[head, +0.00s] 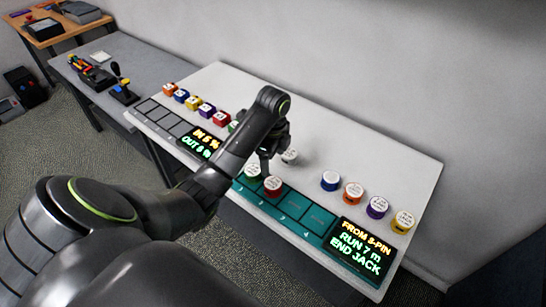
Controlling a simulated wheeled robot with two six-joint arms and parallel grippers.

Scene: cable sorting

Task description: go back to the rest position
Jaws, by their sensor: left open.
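My left gripper (269,158) hangs at the end of my dark left arm, over the middle of the white table (320,142). It is open, and nothing shows between its fingers. A pale round-topped piece (290,157) stands just right of the gripper; the picture does not show whether they touch. A green piece (252,171) and a red piece (272,185) with white tops stand on the teal numbered strip (293,208), below the gripper. My right gripper is not in view.
Blue (330,180), orange (353,193), purple (377,207) and yellow (403,222) pieces stand in a row at right. Several coloured cubes (193,103) line the left. A display (361,246) reads "FROM 3-PIN RUN 7 m END JACK". The table's back is clear. A grey side table (140,62) holds devices.

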